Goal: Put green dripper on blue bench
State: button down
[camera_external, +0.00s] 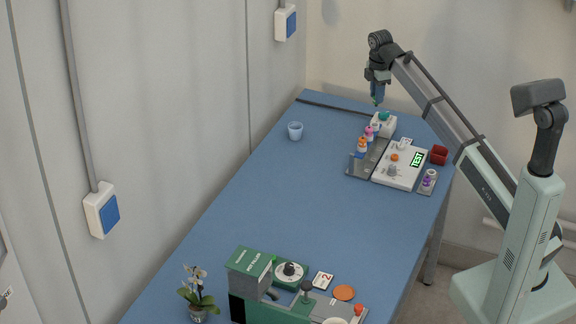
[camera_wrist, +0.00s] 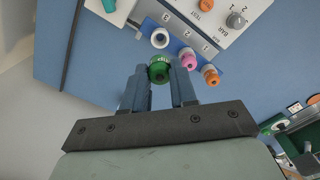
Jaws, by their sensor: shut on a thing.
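The green dripper (camera_wrist: 158,72) is between the fingertips of my gripper (camera_wrist: 160,82) in the wrist view, its round top facing the camera. My gripper (camera_external: 377,96) is shut on it and hangs above the far end of the blue bench (camera_external: 240,195), clear of the surface. In the external view only a small green bit shows at the fingertips. In the wrist view the bench (camera_wrist: 75,50) lies beneath, and the dripper's lower part is hidden.
A rack holds a pink dripper (camera_wrist: 188,60) and an orange dripper (camera_wrist: 210,77). Beside it are a white TEST unit (camera_external: 392,178), a red container (camera_external: 439,155) and a white box (camera_external: 384,128). A pale cup (camera_external: 295,131) stands left. The bench's middle is clear; a green machine (camera_external: 245,285) stands near.

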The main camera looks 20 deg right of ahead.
jog(key=shift+r, duration=0.45)
jog(key=shift+a, duration=0.3)
jog(key=s+a+f+n, duration=0.2)
jog(key=s+a, duration=0.5)
jog(key=a, duration=0.8)
jog(key=s+a+f+n, duration=0.1)
jog(key=s+a+n, duration=0.2)
jog(key=s+a, duration=0.8)
jog(key=s+a+f+n, duration=0.2)
jog(key=s+a, duration=0.2)
jog(key=a, duration=1.5)
jog(key=s+a+f+n, duration=0.3)
jog(key=s+a+n, duration=0.2)
jog(key=s+a, duration=1.4)
jog(key=w+a+n, duration=0.3)
jog(key=a+n, duration=0.3)
jog(key=a, duration=0.3)
jog(key=shift+w+f, duration=0.25)
jog(key=shift+f, duration=0.2)
